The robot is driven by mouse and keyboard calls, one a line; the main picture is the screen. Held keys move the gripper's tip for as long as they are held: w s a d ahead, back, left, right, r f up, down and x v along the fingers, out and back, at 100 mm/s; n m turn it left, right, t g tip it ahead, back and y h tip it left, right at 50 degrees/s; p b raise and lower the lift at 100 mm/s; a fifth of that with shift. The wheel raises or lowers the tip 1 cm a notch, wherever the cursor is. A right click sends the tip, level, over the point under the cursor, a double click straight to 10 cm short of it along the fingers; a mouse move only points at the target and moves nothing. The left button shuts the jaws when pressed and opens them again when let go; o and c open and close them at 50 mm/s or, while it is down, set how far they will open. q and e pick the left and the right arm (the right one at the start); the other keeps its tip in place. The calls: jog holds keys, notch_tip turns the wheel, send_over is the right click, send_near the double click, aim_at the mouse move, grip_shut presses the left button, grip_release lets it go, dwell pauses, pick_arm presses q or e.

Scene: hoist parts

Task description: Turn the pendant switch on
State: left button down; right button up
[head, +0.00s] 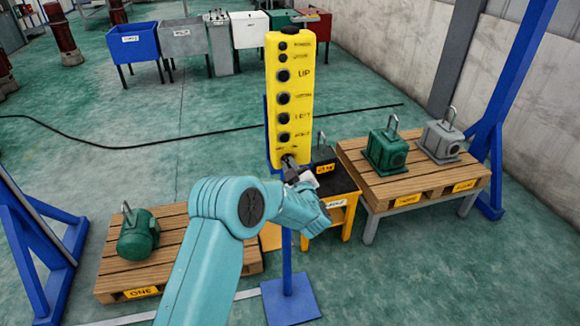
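The yellow pendant (272,110) stands upright on a blue post in the middle of the head view. It carries a column of dark round buttons with labels; "UP" is readable. A dark round switch (289,160) sits at its lower end, partly hidden by my gripper. My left gripper (289,172) is at the pendant's bottom, its fingertips at or very near that switch. The fingers are small and overlap the pendant, so I cannot tell whether they are open or shut. My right gripper is not in view.
A green motor (138,236) sits on a low pallet (115,278) at left. A green unit (387,148) and a grey unit (442,138) sit on a raised pallet at right. A dark unit (323,160) is behind the gripper. Blue frame legs (510,85) flank the area.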

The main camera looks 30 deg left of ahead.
pick_arm(q)
jog(key=shift+m, duration=0.3)
jog(key=shift+w+d+m+b, duration=0.1)
jog(key=shift+m+b, duration=0.2)
jog(key=shift+m, duration=2.5)
jog(key=shift+w+d+m+b, duration=0.1)
jog(key=shift+m+b, duration=0.15)
jog(key=shift+m, duration=2.55)
jog(key=shift+f, duration=0.1)
jog(key=c, duration=1.1)
grip_release()
jog(key=shift+c, duration=0.2)
